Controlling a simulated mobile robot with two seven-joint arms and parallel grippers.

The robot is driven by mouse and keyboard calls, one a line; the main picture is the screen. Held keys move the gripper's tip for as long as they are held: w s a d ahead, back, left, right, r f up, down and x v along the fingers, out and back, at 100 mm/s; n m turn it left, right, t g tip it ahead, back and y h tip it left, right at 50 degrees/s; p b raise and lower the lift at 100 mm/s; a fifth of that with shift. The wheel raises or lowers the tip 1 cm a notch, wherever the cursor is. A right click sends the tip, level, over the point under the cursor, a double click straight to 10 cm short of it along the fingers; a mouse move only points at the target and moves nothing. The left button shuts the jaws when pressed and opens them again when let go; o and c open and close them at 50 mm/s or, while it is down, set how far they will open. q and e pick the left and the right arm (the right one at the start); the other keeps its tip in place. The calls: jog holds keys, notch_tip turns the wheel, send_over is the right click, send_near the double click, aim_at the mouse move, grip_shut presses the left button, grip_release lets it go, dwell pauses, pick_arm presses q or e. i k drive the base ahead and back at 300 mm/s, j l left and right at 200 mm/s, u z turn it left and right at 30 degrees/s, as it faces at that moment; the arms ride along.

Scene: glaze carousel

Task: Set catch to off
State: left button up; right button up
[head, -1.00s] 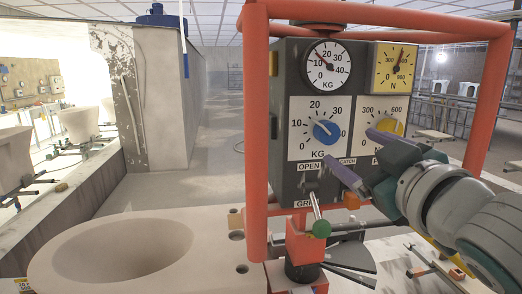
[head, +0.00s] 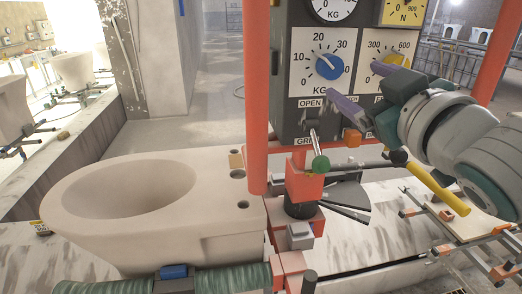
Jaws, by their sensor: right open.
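The grey control box (head: 283,110) stands at the upper middle, with dials, OPEN and GRIP labels and a small lever (head: 313,133) between those labels. A green knob (head: 320,166) sits just below. Another label right of OPEN is partly covered by my right gripper (head: 354,83), so I cannot read it or identify the catch for sure. The right gripper is open and empty in front of the box's right half. My left gripper is not in view.
An orange-red post (head: 257,110) stands left of the box. A pale toilet bowl casting (head: 215,210) fills the lower left. An orange knob (head: 352,138) and a yellow bar (head: 440,194) are below the right gripper. A green ribbed part (head: 215,281) crosses the bottom.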

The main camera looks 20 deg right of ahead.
aim_at(351, 138)
jog(key=z, duration=1.8)
